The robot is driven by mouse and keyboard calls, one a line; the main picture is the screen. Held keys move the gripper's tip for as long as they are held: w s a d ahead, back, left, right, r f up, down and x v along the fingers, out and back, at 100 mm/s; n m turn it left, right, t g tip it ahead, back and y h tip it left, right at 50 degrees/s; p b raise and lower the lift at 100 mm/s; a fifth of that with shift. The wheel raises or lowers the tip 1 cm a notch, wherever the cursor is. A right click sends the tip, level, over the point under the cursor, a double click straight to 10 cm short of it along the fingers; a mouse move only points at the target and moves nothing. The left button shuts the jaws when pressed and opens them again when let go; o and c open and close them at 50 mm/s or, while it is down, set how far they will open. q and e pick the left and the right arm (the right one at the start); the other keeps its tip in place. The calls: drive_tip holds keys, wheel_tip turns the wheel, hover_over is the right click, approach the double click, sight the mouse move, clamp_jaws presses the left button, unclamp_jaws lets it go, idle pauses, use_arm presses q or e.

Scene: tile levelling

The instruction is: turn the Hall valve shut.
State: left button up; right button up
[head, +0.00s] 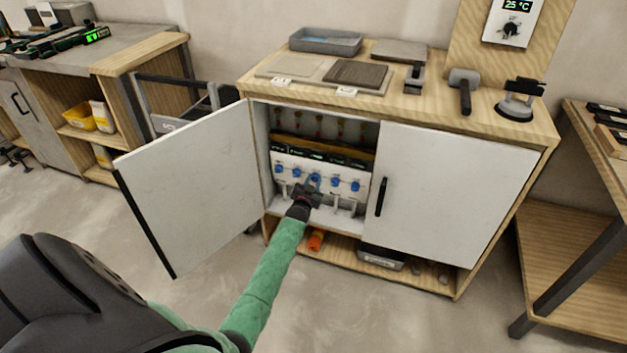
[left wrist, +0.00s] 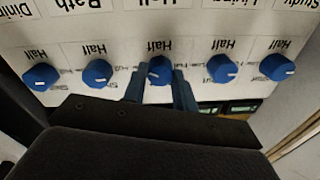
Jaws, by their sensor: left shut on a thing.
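A row of several blue valve knobs sits on a white panel (head: 290,161) inside the open cabinet. In the left wrist view the picture is upside down. The middle knob, the Hall valve (left wrist: 160,69), lies under the "Hall" label, and every knob has "Half" printed by it. The Hall valve also shows in the head view (head: 315,178). My left gripper (head: 313,184) reaches into the cabinet. Its two fingers (left wrist: 160,85) stand on either side of the Hall knob and are shut on it. A small white mark shows on the knob. My right gripper is not in view.
The left cabinet door (head: 195,180) stands wide open beside my left arm. The right door (head: 455,190) is shut. The neighbouring Bath knob (left wrist: 97,72) and Living knob (left wrist: 222,68) are close to the fingers. White pipes stand below the panel.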

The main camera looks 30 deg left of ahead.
use_arm(q)
drive_tip(key=n+p, duration=0.1)
drive_tip(key=n, duration=0.2)
drive_tip(key=shift+n, duration=0.4)
drive_tip(key=shift+n+p, duration=0.35)
drive_tip(key=shift+n, duration=0.55)
drive_tip(key=n, duration=0.2)
drive_tip(key=shift+f+n, duration=0.1)
drive_tip(key=shift+n, duration=1.1)
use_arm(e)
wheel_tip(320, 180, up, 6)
use_arm(q)
drive_tip(key=n, duration=0.2)
drive_tip(key=shift+n, duration=0.8)
drive_tip(key=n+b, duration=0.1)
drive_tip(key=n, duration=0.3)
drive_tip(key=shift+h, duration=0.4)
drive_tip(key=shift+n+b, duration=0.9)
drive_tip(key=shift+n, duration=1.7)
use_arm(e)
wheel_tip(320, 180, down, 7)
